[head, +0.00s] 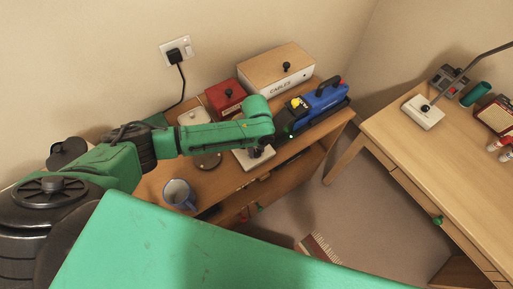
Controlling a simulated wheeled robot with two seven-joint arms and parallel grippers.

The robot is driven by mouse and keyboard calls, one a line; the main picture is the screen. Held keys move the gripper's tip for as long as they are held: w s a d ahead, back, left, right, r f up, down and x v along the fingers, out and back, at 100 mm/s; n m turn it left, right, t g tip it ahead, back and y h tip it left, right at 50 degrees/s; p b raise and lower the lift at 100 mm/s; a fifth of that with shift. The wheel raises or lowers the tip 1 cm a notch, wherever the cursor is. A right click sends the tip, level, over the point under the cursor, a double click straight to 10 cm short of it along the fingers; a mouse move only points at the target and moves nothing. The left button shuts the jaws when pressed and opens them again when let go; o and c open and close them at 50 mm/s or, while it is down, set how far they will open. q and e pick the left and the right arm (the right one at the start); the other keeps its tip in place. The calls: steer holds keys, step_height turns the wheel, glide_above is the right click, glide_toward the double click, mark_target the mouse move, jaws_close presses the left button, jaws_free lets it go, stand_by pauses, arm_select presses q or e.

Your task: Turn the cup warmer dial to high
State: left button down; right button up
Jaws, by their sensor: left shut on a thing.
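A low cream box (240,160), which looks like the cup warmer, sits near the front edge of the wooden bureau top. A round dark plate (208,161) lies just left of it, partly under my arm; I cannot tell whether the two are one unit. My left gripper (259,153) points down onto the box and is shut on a small dark part there, apparently the dial. The gripper and wrist hide most of the dial, so its setting cannot be read. My right gripper is not in view.
A blue-grey mug (178,192) stands at the bureau's front left. Behind my arm are a red box (226,96), a wooden-topped cable box (278,72) and a blue device (322,97). A desk (415,155) with a lamp stands right, across open floor.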

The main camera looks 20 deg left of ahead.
mark_target(257, 152)
arm_select(q)
steer(key=shift+w+r, duration=0.15)
steer(key=c, duration=0.5)
jaws_free()
step_height(257, 152, up, 14)
steer(key=b, duration=0.1)
steer(key=shift+r, duration=0.25)
